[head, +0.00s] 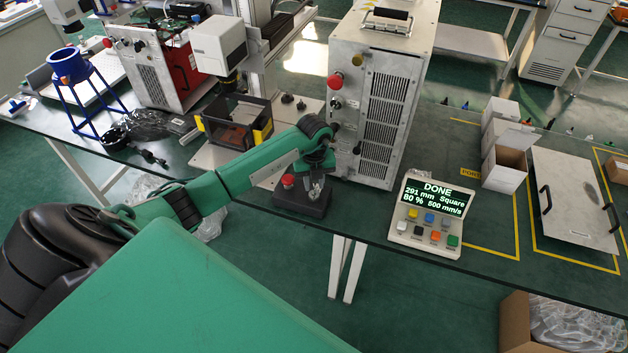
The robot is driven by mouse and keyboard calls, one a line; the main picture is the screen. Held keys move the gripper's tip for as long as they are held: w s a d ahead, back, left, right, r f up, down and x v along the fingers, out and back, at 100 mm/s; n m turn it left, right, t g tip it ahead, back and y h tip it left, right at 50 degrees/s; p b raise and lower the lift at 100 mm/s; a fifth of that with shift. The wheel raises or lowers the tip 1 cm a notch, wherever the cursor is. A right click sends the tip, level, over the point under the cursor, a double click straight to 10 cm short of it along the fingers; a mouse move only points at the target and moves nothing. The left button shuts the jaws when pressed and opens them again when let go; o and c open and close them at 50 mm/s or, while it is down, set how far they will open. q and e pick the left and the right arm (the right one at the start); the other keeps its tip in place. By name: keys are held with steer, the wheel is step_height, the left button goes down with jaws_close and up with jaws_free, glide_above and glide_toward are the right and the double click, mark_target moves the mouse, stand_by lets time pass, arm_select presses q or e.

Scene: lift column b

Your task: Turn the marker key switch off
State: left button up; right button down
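The marker controller (375,95) is a tall pale metal cabinet with a vented front, standing on the bench in the middle. Its narrow front strip carries a red mushroom button (335,81) and, just below, a small round switch (336,103) that looks like the key switch. Its key and turn position are too small to tell. My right gripper is out of view.
A dark box with a red button (288,181) lies right beside my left gripper. A keypad display (430,218) reads DONE on the right. Open cartons (503,170) and a metal plate (572,195) lie further right. An open-topped dark fixture (236,122) stands left of the cabinet.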

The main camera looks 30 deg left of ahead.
arm_select(q)
steer(key=shift+f, duration=0.35)
jaws_close()
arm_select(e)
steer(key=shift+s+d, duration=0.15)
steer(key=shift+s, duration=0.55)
arm_select(q)
steer(key=n, duration=0.5)
steer(key=shift+r+n+p, duration=0.1)
steer(key=shift+n+p, duration=0.2)
steer(key=n+p, duration=0.1)
steer(key=n, duration=0.5)
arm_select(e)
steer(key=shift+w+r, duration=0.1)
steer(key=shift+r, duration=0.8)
arm_select(q)
steer(key=shift+n, duration=0.3)
